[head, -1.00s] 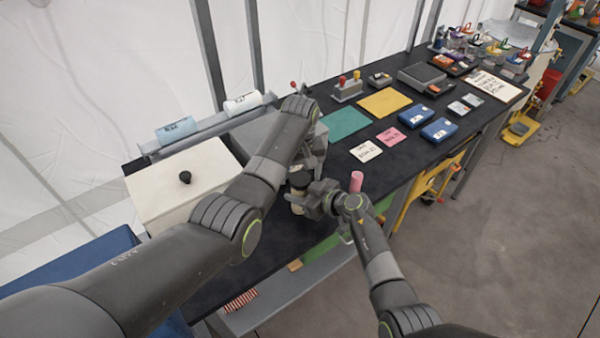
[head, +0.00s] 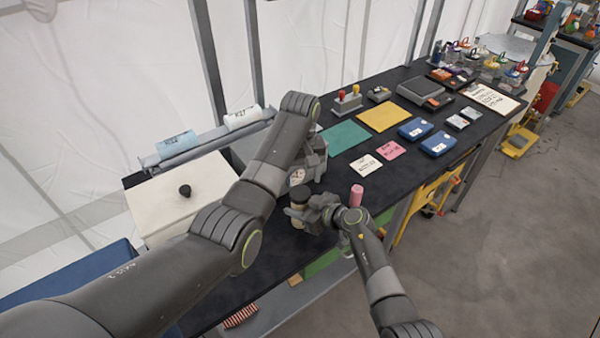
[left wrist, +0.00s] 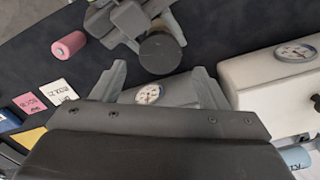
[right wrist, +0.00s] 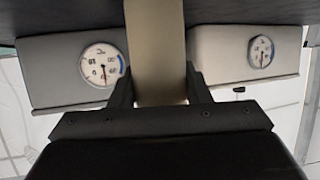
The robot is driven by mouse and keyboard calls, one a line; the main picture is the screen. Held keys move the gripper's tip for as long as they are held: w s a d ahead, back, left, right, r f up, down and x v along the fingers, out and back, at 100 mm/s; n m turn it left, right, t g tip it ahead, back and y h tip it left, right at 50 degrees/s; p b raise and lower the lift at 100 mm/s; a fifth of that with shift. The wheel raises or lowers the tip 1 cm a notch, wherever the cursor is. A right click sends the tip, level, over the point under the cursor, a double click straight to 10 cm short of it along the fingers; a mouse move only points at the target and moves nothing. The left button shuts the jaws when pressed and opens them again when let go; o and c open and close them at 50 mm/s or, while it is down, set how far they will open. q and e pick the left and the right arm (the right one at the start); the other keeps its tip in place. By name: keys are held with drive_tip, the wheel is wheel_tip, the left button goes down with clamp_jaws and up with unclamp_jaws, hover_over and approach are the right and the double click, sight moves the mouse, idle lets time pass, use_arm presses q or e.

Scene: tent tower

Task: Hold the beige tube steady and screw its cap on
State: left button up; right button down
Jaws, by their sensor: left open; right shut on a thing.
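The beige tube (head: 299,215) stands upright near the table's front edge, with a dark round cap (head: 299,194) at its top. The cap shows from above in the left wrist view (left wrist: 161,54); how tightly it sits cannot be seen. My right gripper (head: 314,212) is shut on the tube, whose beige body fills the space between the fingers in the right wrist view (right wrist: 157,50). My left gripper (left wrist: 161,84) is open and empty, its two fingers apart, close to the cap and not gripping it. In the head view my left arm partly hides this gripper.
A grey box with a gauge (right wrist: 72,72) and a white box (head: 182,202) stand behind the tube. Labels, mats and blue boxes (head: 438,145) lie farther along the table.

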sight(300, 192)
use_arm(q)
drive_tip(key=n, duration=0.1)
drive_tip(key=r+n, duration=0.1)
drive_tip(key=n, duration=0.3)
drive_tip(key=shift+r, duration=0.35)
drive_tip(key=n, duration=0.2)
drive_tip(key=r+n, duration=0.1)
drive_tip(key=n, duration=0.1)
drive_tip(key=shift+s+r+n, duration=0.1)
drive_tip(key=shift+r+n, duration=0.1)
drive_tip(key=shift+n, duration=0.1)
drive_tip(key=shift+f, duration=4)
drive_tip(key=c, duration=1)
drive_tip(key=m, duration=0.4)
drive_tip(key=shift+m, duration=0.3)
drive_tip(key=m, duration=0.5)
